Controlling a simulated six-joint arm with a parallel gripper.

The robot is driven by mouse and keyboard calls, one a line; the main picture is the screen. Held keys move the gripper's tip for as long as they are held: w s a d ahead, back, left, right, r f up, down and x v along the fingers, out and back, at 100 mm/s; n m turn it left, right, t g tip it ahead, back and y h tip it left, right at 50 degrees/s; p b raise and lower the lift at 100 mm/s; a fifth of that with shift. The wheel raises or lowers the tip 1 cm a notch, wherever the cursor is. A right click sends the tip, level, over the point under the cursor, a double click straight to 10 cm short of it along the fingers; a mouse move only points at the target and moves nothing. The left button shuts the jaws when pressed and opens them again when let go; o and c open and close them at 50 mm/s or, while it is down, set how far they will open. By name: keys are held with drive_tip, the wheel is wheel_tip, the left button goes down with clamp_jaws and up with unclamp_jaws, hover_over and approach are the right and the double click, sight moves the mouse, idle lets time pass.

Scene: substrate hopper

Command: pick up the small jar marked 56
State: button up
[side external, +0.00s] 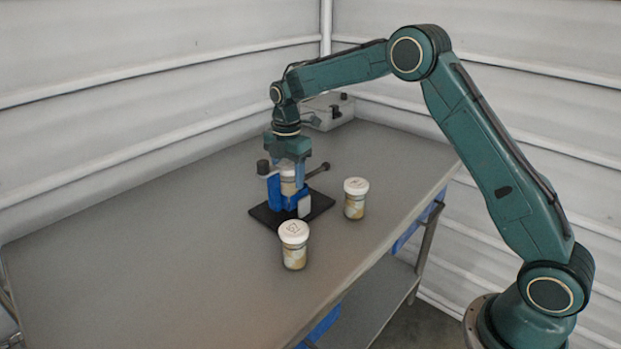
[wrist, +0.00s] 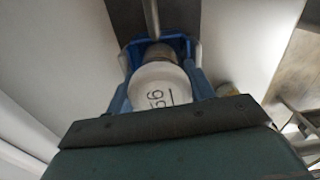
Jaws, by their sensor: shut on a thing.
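The small jar marked 56 (wrist: 158,92) has a white lid with the number in dark print, underlined, in the wrist view. In the side view this jar (side external: 288,186) stands upright inside the blue holder (side external: 275,190) on a black base plate (side external: 262,215). My gripper (side external: 290,176) points down over the holder and is shut on the jar, with a finger on either side. The gripper (wrist: 160,100) also shows in the wrist view around the lid. The jar's lower part is hidden by the holder and fingers.
Two other white-lidded jars stand on the grey table (side external: 160,250): one in front (side external: 294,245) and one to the right (side external: 355,198). A dark-ended rod (side external: 318,170) sticks out from the holder. A grey box (side external: 328,110) sits at the back. The left of the table is clear.

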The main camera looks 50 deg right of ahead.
wheel_tip(320, 180, up, 20)
idle(0.7)
